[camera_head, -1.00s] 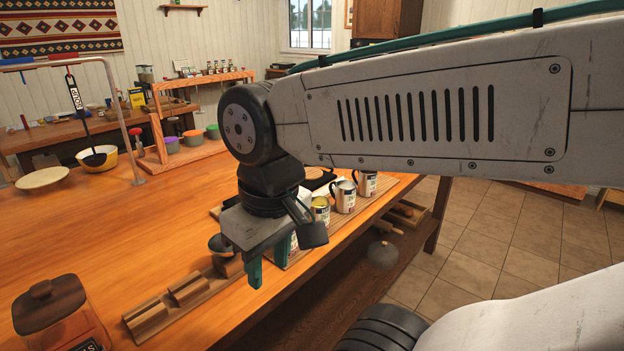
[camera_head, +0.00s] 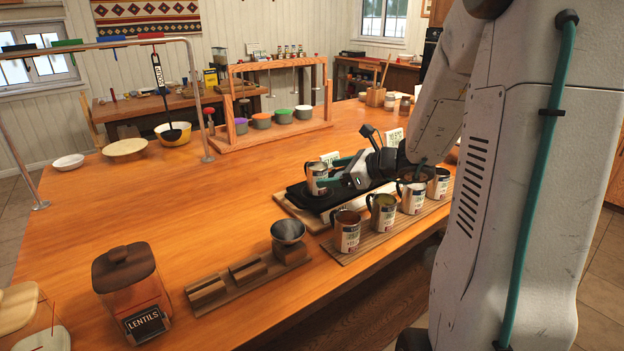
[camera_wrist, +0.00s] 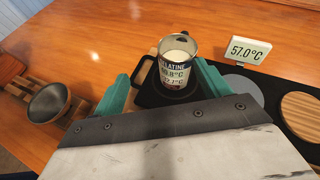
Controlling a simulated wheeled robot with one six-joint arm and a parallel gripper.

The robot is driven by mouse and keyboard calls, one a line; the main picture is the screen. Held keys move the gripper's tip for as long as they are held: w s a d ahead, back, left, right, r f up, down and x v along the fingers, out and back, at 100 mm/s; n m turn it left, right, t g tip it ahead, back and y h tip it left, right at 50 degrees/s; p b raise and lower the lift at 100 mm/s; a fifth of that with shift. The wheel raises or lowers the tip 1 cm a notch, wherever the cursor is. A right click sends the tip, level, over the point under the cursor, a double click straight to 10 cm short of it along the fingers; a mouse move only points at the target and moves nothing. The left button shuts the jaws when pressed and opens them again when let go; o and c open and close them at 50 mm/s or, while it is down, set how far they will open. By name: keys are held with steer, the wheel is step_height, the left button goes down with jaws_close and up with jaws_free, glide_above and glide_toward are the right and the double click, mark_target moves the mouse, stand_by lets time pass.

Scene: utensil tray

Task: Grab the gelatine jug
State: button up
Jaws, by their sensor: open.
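The gelatine jug (camera_wrist: 178,65) is a metal jug with a white label whose visible letters read "LATINE", and it holds pale contents. In the wrist view it stands upright on a black surface, between and slightly beyond the teal fingers of my gripper (camera_wrist: 163,74). The fingers are apart, one on each side, and I cannot tell whether either touches it. In the head view the jug (camera_head: 317,178) stands at the left end of the black plate (camera_head: 303,197), with my gripper (camera_head: 333,174) reaching it from the right, low and nearly level.
Several labelled jugs (camera_head: 347,231) line a slatted board (camera_head: 350,256) at the table's front edge, close to my arm. A display (camera_wrist: 247,51) reading 57.0°C stands behind the plate. A dark cup (camera_head: 288,231) sits on a wooden stand.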

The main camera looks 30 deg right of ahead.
mark_target(325, 173)
steer(key=shift+w+d+f+m+h, duration=0.15)
steer(key=shift+d+f+m, duration=0.15)
steer(key=shift+d+m, duration=0.15)
steer(key=shift+s+d+f+m+h, duration=0.15)
steer(key=shift+d+f+m, duration=0.1)
steer(key=shift+d+m, duration=0.2)
steer(key=shift+w+f+m+t, duration=0.25)
steer(key=shift+w+m+t, duration=0.05)
steer(key=shift+w, duration=0.05)
steer(key=x, duration=0.7)
steer(key=shift+w+r, duration=0.1)
steer(key=shift+w, duration=0.2)
steer(key=c, duration=1.2)
steer(key=shift+c, duration=0.4)
steer(key=shift+r, duration=0.1)
